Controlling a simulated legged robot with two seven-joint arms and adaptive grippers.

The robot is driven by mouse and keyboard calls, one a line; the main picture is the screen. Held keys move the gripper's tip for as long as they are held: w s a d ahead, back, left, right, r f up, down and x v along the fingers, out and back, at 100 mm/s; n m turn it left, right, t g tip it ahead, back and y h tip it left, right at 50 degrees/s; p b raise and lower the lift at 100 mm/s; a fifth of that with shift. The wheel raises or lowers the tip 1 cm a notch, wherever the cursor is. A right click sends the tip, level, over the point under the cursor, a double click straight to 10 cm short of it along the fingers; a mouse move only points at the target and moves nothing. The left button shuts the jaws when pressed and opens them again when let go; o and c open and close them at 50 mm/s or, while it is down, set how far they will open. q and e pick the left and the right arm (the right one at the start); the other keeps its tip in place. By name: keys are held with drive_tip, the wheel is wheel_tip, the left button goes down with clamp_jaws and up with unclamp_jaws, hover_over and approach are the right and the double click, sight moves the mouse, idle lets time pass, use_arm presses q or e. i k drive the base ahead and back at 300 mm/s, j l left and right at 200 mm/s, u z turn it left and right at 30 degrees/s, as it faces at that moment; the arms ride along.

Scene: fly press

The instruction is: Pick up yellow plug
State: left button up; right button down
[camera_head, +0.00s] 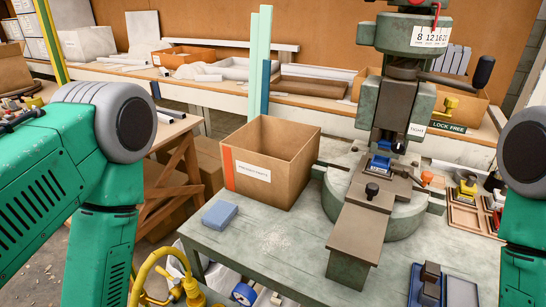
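A yellow cable (148,262) with a thick yellow end (192,291), which looks like a plug, hangs or lies low beside the left front of the grey bench, cut off by the bottom edge. A smaller yellow piece (467,186) sits in a wooden tray at the right of the bench, and another yellow item (450,105) is in a box behind the press. I cannot tell for sure which one is the plug. My green arms show at both sides, the left one nearer the cable. Neither gripper is in view.
A green fly press (404,120) stands on the grey bench (275,245), its brown plate projecting forward. An open cardboard box (270,165) and a blue block (220,215) are at the left. A blue-black fixture (427,287) is at the front right. The bench's front middle is clear.

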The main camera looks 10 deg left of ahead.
sight(192, 290)
drive_tip(key=j+u, duration=0.15)
drive_tip(key=u, duration=0.3)
drive_tip(key=j+u, duration=0.1)
drive_tip(key=u, duration=0.3)
drive_tip(key=i, duration=0.05)
